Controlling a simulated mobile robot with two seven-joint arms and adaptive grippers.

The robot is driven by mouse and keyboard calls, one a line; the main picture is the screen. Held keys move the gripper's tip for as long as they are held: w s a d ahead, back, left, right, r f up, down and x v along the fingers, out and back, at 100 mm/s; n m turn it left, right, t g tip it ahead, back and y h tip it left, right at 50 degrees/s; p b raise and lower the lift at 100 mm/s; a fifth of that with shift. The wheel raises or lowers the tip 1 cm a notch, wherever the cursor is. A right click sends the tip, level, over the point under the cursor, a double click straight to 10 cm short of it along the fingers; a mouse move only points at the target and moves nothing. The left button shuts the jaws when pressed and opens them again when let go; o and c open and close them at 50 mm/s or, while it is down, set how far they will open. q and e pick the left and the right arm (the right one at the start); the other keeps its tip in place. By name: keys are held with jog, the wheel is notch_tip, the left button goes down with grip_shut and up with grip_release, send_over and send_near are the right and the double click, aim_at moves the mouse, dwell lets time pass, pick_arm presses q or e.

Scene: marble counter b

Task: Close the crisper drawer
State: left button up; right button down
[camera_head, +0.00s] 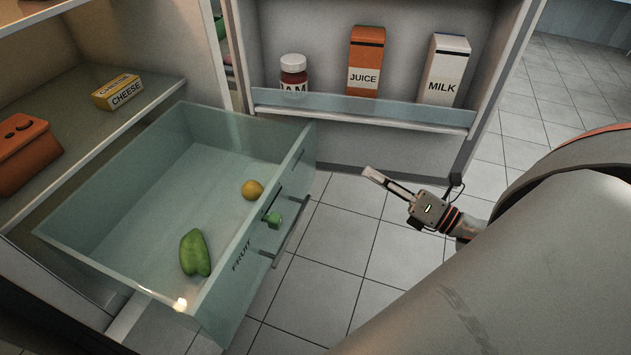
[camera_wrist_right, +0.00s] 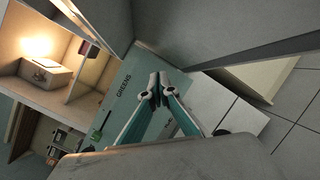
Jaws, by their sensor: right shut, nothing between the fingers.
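The clear crisper drawer (camera_head: 95,190) is pulled out of the fridge in the head view. A green pepper (camera_head: 195,253) and a yellow lemon (camera_head: 252,190) lie inside it. Its front carries the word FRUIT, a green slider (camera_head: 272,219) and a handle bar (camera_head: 286,238). My right gripper (camera_head: 369,172) is shut and empty, to the right of the drawer front and apart from it. In the right wrist view the shut fingers (camera_wrist_right: 158,82) show before the pale green drawer front (camera_wrist_right: 128,75), marked GREENS. My left gripper is not in view.
The open fridge door (camera_head: 400,145) stands behind, its shelf holding a jam jar (camera_head: 293,75), a juice carton (camera_head: 366,62) and a milk carton (camera_head: 443,70). A cheese box (camera_head: 118,92) and an orange-brown container (camera_head: 25,152) sit on a fridge shelf. Tiled floor (camera_head: 335,262) lies clear before the drawer.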

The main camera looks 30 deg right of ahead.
jog(key=s+n+g+y+b, duration=0.1)
jog(key=n+g+y+b, duration=0.15)
jog(key=n, duration=0.55)
jog(key=n+y, duration=0.2)
jog(key=n, duration=0.3)
send_near(307, 166)
jog(key=shift+g, duration=0.45)
jog(key=x, duration=0.6)
jog(key=shift+w+d+r, duration=0.1)
jog(key=shift+d+r, duration=0.15)
jog(key=shift+r, duration=0.15)
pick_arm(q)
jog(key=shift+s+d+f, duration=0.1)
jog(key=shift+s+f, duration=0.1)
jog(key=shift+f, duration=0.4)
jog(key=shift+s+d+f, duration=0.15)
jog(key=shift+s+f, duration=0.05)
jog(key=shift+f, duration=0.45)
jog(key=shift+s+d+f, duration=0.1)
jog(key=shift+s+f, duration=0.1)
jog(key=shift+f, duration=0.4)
pick_arm(e)
jog(key=shift+w+a+f, duration=0.1)
jog(key=shift+w+a, duration=0.2)
jog(key=shift+w, duration=0.1)
